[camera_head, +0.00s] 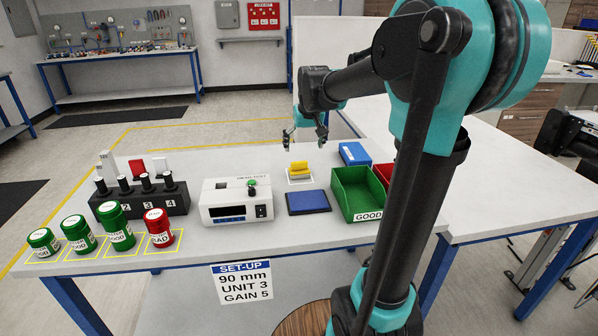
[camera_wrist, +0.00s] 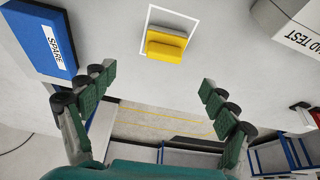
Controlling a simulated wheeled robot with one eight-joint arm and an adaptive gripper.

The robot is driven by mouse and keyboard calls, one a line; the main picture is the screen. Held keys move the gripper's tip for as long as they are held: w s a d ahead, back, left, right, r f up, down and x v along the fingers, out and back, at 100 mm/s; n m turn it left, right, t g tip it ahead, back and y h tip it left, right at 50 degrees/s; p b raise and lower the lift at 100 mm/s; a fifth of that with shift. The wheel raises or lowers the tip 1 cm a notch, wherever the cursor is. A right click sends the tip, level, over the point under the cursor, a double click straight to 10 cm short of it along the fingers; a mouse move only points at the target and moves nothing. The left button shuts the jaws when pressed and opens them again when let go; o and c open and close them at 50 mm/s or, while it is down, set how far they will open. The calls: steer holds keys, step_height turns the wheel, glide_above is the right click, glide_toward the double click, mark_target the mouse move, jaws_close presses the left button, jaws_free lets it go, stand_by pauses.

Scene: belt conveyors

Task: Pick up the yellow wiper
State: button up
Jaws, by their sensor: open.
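The yellow wiper (camera_head: 299,168) sits on the grey table inside a white square outline, in the middle of the table. In the wrist view the yellow wiper (camera_wrist: 166,46) lies ahead of my gripper, near the top centre. My gripper (camera_head: 305,132) is above the table, behind the wiper in the head view. In the wrist view my gripper (camera_wrist: 158,92) has its green-padded fingers wide apart, with nothing between them. The wiper and the fingers are apart.
A green GOOD bin (camera_head: 357,194), a blue box (camera_head: 354,153) and a blue pad (camera_head: 308,202) lie right of or before the wiper. A white tester (camera_head: 235,202) stands left. Labelled jars (camera_head: 115,226) line the front left.

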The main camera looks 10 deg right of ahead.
mark_target(300, 163)
steer(key=x, duration=0.5)
steer(key=shift+f, duration=0.3)
steer(key=shift+a+x, duration=0.15)
steer(key=shift+x, duration=1.15)
steer(key=shift+a+x, duration=0.2)
steer(key=shift+x, duration=1.15)
steer(key=shift+s, duration=0.1)
steer(key=c, duration=1.2)
